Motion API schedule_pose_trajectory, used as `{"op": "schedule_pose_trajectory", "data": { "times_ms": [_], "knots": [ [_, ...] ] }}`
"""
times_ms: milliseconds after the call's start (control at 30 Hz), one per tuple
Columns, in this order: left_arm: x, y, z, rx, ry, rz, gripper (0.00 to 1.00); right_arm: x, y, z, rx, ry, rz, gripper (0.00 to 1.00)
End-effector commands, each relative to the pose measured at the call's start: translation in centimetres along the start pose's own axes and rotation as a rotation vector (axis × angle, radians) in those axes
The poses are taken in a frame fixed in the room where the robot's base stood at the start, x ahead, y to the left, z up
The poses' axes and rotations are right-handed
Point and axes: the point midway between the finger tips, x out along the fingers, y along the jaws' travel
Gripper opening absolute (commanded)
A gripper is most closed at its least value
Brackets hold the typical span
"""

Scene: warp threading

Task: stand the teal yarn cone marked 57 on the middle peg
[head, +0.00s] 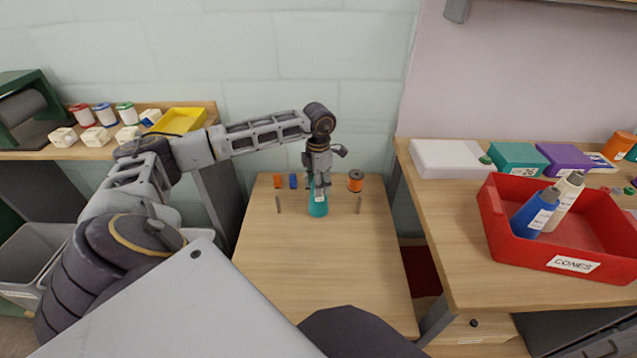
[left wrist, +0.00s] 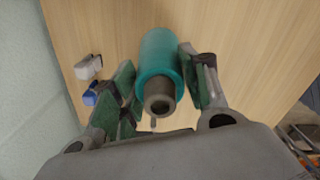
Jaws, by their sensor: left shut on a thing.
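The teal yarn cone (head: 318,209) is upright over the small table between two thin grey pegs, a left one (head: 278,204) and a right one (head: 358,205). No middle peg shows; the cone covers that spot. I cannot tell whether the cone's base touches the tabletop. A white label shows on it, but its number is too small to read. My left gripper (head: 319,184) is shut on the cone's upper part from above. In the left wrist view the teal cone (left wrist: 160,52) lies between the green-padded fingers, its grey tip towards the camera. My right gripper is out of view.
An orange spool (head: 355,181) and small orange and blue items (head: 286,181) stand at the back of the small table (head: 310,265), whose front is clear. A red CONES bin (head: 540,262) with blue and cream cones is on the right bench. Spools and a yellow tray (head: 180,121) are left.

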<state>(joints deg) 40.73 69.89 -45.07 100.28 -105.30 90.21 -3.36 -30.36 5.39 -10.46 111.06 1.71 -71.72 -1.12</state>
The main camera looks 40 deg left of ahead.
Motion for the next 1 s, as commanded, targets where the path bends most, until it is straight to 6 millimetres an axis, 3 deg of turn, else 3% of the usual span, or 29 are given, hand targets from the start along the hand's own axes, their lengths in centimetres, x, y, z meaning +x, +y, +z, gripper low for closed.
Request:
{"op": "schedule_pose_trajectory", "data": {
  "times_ms": [800, 833, 1000],
  "knots": [
    [0.76, 0.02, 0.02, 0.000, -0.001, 0.000, 0.28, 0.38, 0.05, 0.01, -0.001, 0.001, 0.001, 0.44],
    [0.76, 0.02, 0.02, 0.000, -0.001, 0.000, 0.47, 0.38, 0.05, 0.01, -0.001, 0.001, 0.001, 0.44],
    [0.77, 0.01, 0.01, 0.000, 0.000, 0.000, 0.69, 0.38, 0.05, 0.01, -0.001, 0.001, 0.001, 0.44]
  ]
}}
